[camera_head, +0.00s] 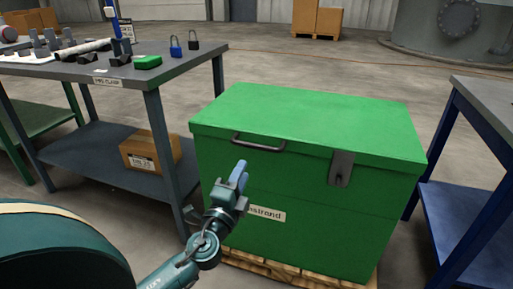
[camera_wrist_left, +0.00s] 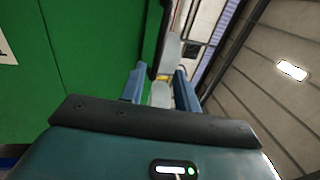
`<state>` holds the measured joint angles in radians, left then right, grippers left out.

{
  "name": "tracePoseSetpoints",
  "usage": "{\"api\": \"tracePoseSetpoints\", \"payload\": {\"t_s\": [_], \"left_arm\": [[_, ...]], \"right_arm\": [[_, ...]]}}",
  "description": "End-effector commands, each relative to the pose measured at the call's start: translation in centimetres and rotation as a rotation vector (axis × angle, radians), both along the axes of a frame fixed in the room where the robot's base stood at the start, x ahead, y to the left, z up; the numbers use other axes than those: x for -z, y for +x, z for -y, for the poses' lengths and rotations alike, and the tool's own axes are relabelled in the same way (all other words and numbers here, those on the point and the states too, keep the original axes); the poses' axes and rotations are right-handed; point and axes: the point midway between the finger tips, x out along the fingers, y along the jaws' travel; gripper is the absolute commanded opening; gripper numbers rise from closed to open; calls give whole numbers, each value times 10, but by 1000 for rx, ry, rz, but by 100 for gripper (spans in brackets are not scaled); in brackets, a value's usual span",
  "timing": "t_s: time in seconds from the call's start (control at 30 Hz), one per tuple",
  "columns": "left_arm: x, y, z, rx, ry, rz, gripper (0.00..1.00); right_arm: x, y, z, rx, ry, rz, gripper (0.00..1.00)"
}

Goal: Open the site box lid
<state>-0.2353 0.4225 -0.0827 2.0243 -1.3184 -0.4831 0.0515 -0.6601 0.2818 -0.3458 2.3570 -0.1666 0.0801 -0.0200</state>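The green site box (camera_head: 300,215) stands on a wooden pallet, and its lid (camera_head: 310,120) is shut. A dark bar handle (camera_head: 258,145) is on the front edge of the lid, and a grey latch plate (camera_head: 341,168) is to its right. My left gripper (camera_head: 240,175) is in front of the box, a little below the handle. In the left wrist view the fingers (camera_wrist_left: 160,88) are apart, with the green box front at the left and the dark handle (camera_wrist_left: 163,40) beyond the tips. Nothing is clearly held. My right gripper is not in view.
A grey workbench (camera_head: 130,70) with padlocks (camera_head: 184,44) and a small green item (camera_head: 147,62) stands left of the box. A carton (camera_head: 150,151) sits on its lower shelf. A blue-legged table (camera_head: 480,150) stands close at the right. Floor behind the box is clear.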

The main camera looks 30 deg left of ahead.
Motion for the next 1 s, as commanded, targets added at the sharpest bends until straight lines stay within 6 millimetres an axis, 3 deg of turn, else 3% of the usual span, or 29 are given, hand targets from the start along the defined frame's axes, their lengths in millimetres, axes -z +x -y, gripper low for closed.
{"api": "tracePoseSetpoints", "payload": {"t_s": [0.3,0.5,0.97,1.0], "left_arm": [[-15,65,-16,-1,1,3,32],[-19,93,-22,0,-1,0,32],[-21,103,-25,0,-2,-1,32],[-21,103,-25,0,-2,-1,28]], "right_arm": [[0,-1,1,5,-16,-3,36],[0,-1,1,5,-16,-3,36],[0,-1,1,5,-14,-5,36],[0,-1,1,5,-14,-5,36]]}}
